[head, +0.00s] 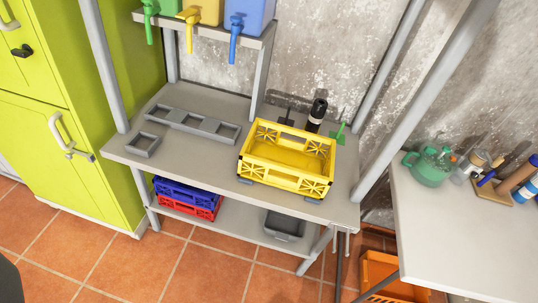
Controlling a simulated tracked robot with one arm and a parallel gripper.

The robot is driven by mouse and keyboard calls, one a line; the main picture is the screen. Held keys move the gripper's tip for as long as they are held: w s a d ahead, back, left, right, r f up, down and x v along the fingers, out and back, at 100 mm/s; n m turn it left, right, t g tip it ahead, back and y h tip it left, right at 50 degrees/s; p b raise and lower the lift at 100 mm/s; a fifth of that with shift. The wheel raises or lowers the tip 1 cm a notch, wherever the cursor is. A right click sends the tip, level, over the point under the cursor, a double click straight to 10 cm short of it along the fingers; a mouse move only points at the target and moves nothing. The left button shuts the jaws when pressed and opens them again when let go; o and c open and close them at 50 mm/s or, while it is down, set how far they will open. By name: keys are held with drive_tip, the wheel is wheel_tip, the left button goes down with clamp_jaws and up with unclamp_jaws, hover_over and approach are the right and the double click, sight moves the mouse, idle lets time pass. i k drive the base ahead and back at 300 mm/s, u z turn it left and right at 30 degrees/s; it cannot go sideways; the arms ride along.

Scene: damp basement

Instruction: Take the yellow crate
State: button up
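The yellow crate (287,176) stands upright on the grey workbench top (200,159), right of the middle, close to the front edge. It is open at the top and looks empty, with lattice patterns at its ends. My gripper does not show in the head view, so I cannot see its fingers or whether it holds anything.
A black bottle (316,115) and a green tool (340,133) stand behind the crate. Grey trays (207,124) lie to its left. Slanted metal posts (428,98) rise at the right. Blue and red crates (187,204) sit on the lower shelf. A green cabinet (60,120) stands left.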

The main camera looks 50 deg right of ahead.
sight(288, 158)
drive_tip(key=u, duration=0.05)
drive_tip(key=i, duration=1)
drive_tip(key=u, duration=0.05)
